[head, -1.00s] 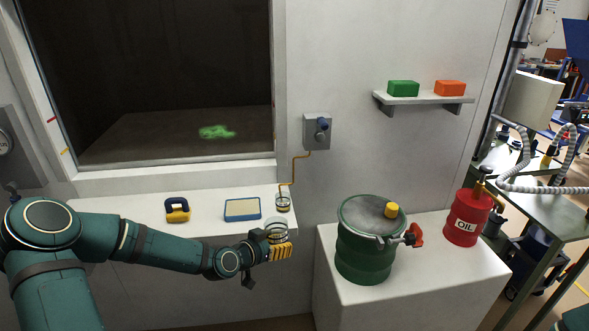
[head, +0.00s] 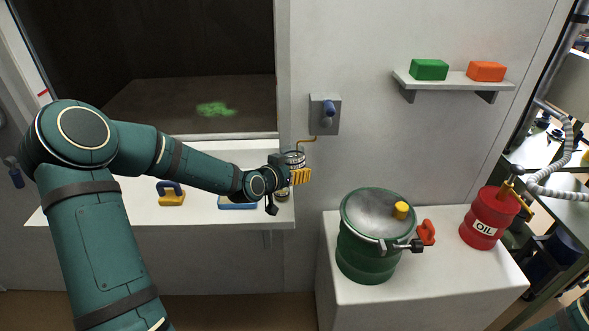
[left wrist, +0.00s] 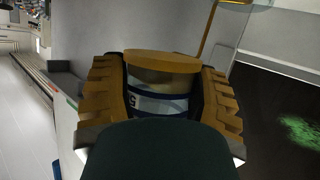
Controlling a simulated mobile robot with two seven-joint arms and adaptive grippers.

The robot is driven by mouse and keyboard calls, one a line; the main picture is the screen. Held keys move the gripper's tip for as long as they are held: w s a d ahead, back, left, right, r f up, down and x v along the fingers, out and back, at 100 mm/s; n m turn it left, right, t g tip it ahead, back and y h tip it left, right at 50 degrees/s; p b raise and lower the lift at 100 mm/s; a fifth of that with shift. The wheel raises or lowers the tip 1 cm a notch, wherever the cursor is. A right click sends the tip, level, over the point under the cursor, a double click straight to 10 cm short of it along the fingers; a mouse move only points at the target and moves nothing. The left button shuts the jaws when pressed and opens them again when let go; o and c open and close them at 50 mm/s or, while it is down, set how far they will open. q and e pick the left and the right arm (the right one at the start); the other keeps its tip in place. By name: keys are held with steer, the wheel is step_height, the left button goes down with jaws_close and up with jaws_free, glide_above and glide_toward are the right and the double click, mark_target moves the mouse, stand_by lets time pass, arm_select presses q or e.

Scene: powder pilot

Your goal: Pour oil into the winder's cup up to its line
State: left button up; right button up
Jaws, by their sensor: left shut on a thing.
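My left gripper (head: 297,176) is shut on a small clear glass (head: 295,158) and holds it above the right end of the white ledge (head: 70,208). In the left wrist view both yellow fingers grip the glass (left wrist: 155,103), which has dark blue bands and an amber-brown disc at its top. The winder's cup (head: 282,195) stands on the ledge below the gripper and is mostly hidden by it. Its line and level cannot be made out. The winder's grey wall box (head: 325,115) has a blue handle and a copper tube. My right gripper is out of view.
A green drum (head: 368,245) with a red-handled tap and a red oil can (head: 488,218) stand on the white block at right. A yellow-and-blue tool (head: 171,194) and a blue-edged block (head: 237,205) lie on the ledge. A shelf (head: 455,82) holds green and orange blocks.

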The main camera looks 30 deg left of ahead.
arm_select(q)
steer(key=f, duration=0.1)
steer(key=d+f+n+h, duration=0.1)
steer(key=f, duration=0.1)
steer(key=shift+b, duration=0.35)
steer(key=shift+d+r+n+h+p, duration=0.25)
steer(key=shift+d+n+h+p, duration=0.15)
steer(key=shift+n+p, duration=0.4)
steer(key=shift+f, duration=0.1)
steer(key=shift+d+f+n+t+h+b, duration=0.2)
steer(key=shift+n+h, duration=0.25)
steer(key=shift+n, duration=0.4)
steer(key=shift+d+f+n+t+h+b, duration=0.1)
steer(key=shift+d+f+n+t+h, duration=0.3)
steer(key=shift+n, duration=0.5)
steer(key=shift+d+f+n+h+b, duration=0.1)
steer(key=shift+f+n+h+b, duration=0.1)
steer(key=shift+n+h, duration=0.5)
